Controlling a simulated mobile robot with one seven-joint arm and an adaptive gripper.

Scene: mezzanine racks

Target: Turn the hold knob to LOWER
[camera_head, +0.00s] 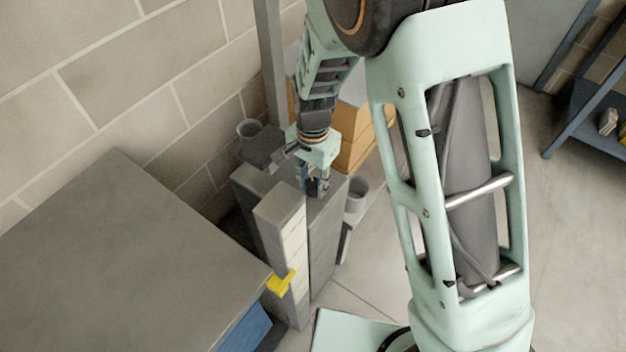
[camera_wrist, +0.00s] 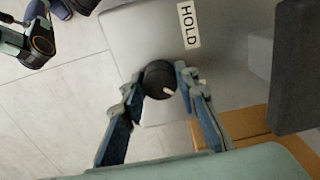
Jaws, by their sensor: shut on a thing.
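The hold knob (camera_wrist: 159,80) is a round black knob with a white pointer mark, seen in the wrist view. It sits on a grey panel (camera_wrist: 150,35) below a white label reading HOLD (camera_wrist: 189,24). My gripper (camera_wrist: 162,82) has one finger on each side of the knob and is shut on it. The pointer mark aims toward the lower right in this view. No LOWER marking can be read. In the head view my gripper (camera_head: 316,186) is at the top of a grey cabinet, and the knob is too small to make out clearly.
A large grey surface (camera_head: 120,255) lies at the left, with a yellow piece (camera_head: 281,282) near its right edge. Wooden-coloured boxes (camera_head: 352,140) and a grey cup (camera_head: 356,193) stand close to my gripper. A block wall rises behind. A blue rack (camera_head: 590,110) stands at the far right.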

